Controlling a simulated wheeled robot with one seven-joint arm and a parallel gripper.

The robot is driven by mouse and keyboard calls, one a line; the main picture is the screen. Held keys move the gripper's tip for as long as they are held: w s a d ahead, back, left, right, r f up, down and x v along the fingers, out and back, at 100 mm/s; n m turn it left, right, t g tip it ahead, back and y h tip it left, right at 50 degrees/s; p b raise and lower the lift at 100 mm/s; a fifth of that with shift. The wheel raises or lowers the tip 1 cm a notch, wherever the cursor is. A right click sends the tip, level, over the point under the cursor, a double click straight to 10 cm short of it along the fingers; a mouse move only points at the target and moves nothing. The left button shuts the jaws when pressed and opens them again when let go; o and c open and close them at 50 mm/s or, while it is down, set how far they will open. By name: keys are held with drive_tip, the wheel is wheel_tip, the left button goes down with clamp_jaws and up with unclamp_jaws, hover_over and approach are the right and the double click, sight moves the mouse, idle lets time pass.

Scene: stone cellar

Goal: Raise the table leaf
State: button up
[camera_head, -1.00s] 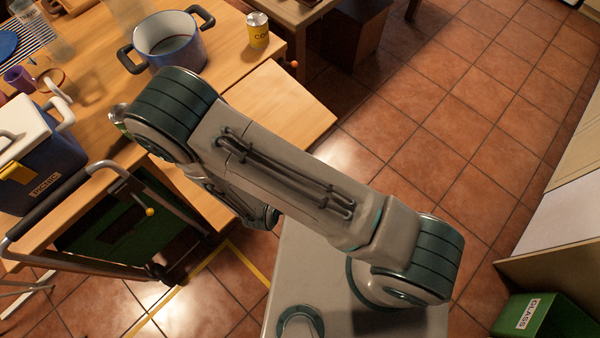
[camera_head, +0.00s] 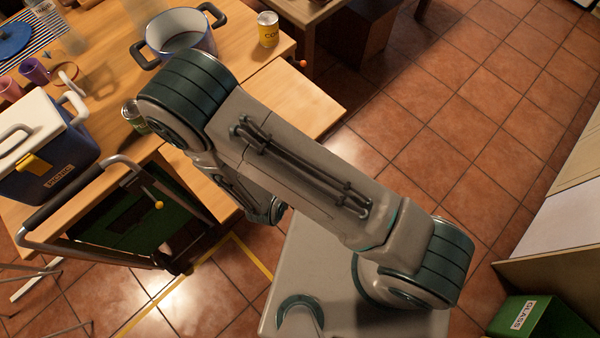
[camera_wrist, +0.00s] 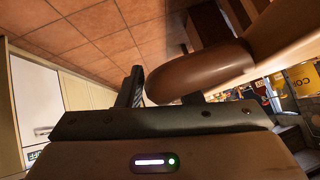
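The wooden table (camera_head: 110,75) stands at the left in the head view. Its leaf (camera_head: 298,100) is a plain wooden panel along the right side, sitting lower than the top. My arm crosses in front of part of it. A small orange-red knob (camera_head: 302,63) shows by the table's corner. My gripper is hidden in the head view. In the wrist view my gripper (camera_wrist: 163,92) shows dark finger parts close to a brown rounded piece (camera_wrist: 205,75), probably wood. I cannot tell whether they touch, or how far the fingers are apart.
A trolley with a black handle (camera_head: 75,195) stands in front. A green box (camera_head: 540,318) is at lower right. Tiled floor at right is clear.

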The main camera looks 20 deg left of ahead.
drive_tip(key=shift+r, duration=0.1)
drive_tip(key=shift+s+r+p, duration=0.15)
drive_tip(key=shift+r+p, duration=0.1)
drive_tip(key=shift+p, duration=0.05)
drive_tip(key=p+v, duration=0.4)
drive_tip(key=v, duration=0.9)
drive_tip(key=shift+p, duration=0.4)
drive_tip(key=shift+a, duration=0.15)
